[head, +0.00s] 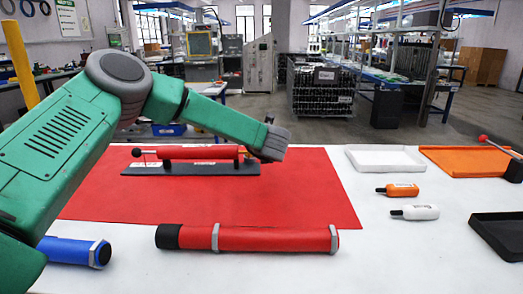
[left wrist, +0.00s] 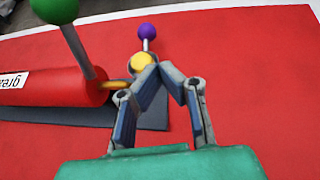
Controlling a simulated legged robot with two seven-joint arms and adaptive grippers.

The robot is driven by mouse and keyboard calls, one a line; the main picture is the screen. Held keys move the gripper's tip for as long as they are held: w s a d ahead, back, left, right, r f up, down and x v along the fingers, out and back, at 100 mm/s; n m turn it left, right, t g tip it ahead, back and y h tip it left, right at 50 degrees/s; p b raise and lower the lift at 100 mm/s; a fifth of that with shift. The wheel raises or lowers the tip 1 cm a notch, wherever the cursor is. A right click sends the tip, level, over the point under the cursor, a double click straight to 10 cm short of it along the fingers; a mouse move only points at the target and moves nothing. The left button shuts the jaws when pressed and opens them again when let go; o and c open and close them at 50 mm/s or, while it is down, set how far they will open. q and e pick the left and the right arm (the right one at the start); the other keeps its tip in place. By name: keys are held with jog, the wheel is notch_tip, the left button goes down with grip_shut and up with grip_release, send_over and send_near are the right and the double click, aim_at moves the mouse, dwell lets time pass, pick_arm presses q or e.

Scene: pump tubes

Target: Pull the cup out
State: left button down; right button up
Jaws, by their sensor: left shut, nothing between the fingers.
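A red pump tube (head: 200,153) lies on a black base plate (head: 190,169) on the red mat. My left gripper (head: 268,155) is at the right end of this pump. In the left wrist view, the end of the red tube (left wrist: 60,87) shows on the left with a green ball (left wrist: 55,10) on a rod, a yellow round part (left wrist: 143,64) and a purple ball (left wrist: 147,31). The left gripper (left wrist: 170,72) is shut and empty, its fingertips beside the yellow part; I cannot tell whether they touch. I cannot tell which part is the cup. My right gripper is not in view.
A loose red tube (head: 270,239) with a black end lies in front, with a blue tube (head: 75,251) to its left. Orange (head: 398,190) and white (head: 415,212) bottles, and white (head: 385,151), orange (head: 470,172) and black (head: 483,222) trays are right. The red mat (head: 310,197) has free room.

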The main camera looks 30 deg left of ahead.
pick_arm(q)
jog(key=v, duration=0.3)
jog(key=shift+s+a+r, duration=0.15)
jog(key=shift+s+a, duration=0.05)
jog(key=shift+s, duration=0.2)
jog(key=shift+s+d+r, duration=0.2)
jog(key=shift+d+r, duration=0.05)
jog(key=shift+d, duration=0.5)
